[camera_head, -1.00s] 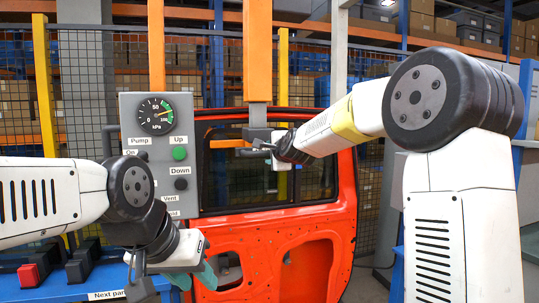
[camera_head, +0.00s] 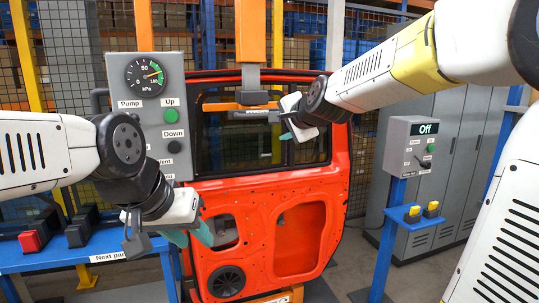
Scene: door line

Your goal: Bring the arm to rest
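My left gripper (camera_head: 189,236) comes in from the left, in front of the red door's left edge and below the grey control box. Its two teal fingertips stand apart with nothing seen between them. My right arm comes in from the upper right. My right gripper (camera_head: 295,134) is in front of the door window's upper right, to the right of the lifter's handle bar (camera_head: 250,115), and looks clear of it. Its fingertips are seen side-on, so its opening does not show. The red door (camera_head: 263,210) stands upright below the lifter's orange column (camera_head: 250,32).
The control box (camera_head: 117,72) with gauge and buttons stands left of the door. A blue table (camera_head: 55,258) with black and red parts is lower left. A switch box (camera_head: 411,150) reading "Off" stands on a blue post (camera_head: 388,240) at right. Grey cabinets (camera_head: 455,150) are behind it.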

